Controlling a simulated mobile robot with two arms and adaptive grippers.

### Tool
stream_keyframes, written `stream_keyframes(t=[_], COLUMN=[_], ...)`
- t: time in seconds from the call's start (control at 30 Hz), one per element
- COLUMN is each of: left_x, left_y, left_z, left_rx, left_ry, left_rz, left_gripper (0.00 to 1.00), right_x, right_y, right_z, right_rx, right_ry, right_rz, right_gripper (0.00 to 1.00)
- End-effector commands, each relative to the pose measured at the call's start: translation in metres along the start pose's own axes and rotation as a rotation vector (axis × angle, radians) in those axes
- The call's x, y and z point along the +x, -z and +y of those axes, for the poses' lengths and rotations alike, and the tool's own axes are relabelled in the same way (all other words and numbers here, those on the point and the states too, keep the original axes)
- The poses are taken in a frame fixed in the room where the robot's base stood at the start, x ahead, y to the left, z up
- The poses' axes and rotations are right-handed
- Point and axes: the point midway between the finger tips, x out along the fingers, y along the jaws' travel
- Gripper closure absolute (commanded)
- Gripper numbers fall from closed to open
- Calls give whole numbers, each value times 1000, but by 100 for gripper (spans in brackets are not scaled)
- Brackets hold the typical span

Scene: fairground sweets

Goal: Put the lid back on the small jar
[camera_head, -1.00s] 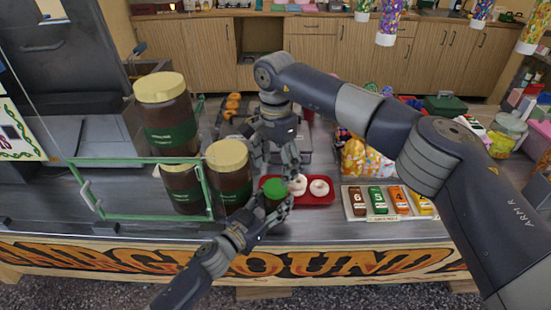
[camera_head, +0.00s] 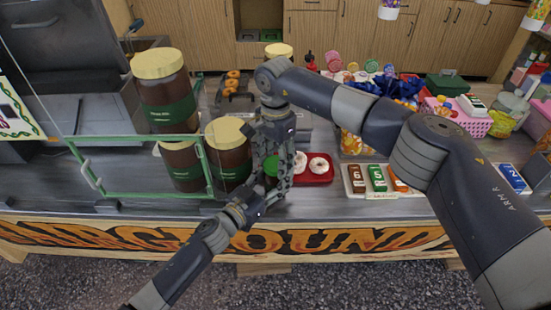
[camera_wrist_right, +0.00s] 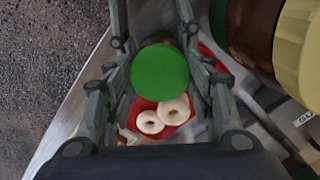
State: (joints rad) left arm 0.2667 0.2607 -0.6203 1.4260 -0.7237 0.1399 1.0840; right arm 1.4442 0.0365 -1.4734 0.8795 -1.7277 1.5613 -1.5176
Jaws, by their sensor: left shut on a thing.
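The green lid (camera_head: 271,166) sits on top of the small jar in front of the large brown jars, at the left end of a red tray. My left gripper (camera_head: 264,194) is shut on the small jar, low at its front. My right gripper (camera_head: 280,172) reaches down from above with its fingers apart around the lid. In the right wrist view the lid (camera_wrist_right: 160,72) lies between the open fingers, with a gap on the left side. Most of the jar is hidden under the lid and behind the fingers; I cannot tell how the lid is seated.
Large brown jars with cream lids (camera_head: 228,132) stand close on the left, beside a green frame (camera_head: 140,138). The red tray (camera_head: 315,183) with white doughnuts (camera_head: 318,165) is right of the lid. Numbered coloured boxes (camera_head: 377,179) lie further right. The counter's front edge is near.

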Motion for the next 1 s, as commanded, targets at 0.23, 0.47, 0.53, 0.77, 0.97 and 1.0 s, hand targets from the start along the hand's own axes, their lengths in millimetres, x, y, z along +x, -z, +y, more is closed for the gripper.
stream_keyframes(t=[0.23,0.47,0.53,0.77,0.97,1.0], left_x=[0,0,0,0,0,0], left_y=[0,0,0,0,0,0], left_z=[0,0,0,0,0,0], left_rx=[0,0,0,0,0,0], left_ry=[-1,-1,-1,-1,-1,-1], left_rz=[1,1,1,1,1,1], left_gripper=[100,100,100,100,100,100], right_x=[0,0,0,1,1,1], right_y=[0,0,-1,-1,-1,-1], right_z=[0,0,0,0,0,0], right_rx=[23,330,454,862,1216,1286], right_ry=[0,-1,-1,-1,-1,-1], right_rz=[0,-1,-1,-1,-1,-1], right_gripper=[79,79,79,79,79,79])
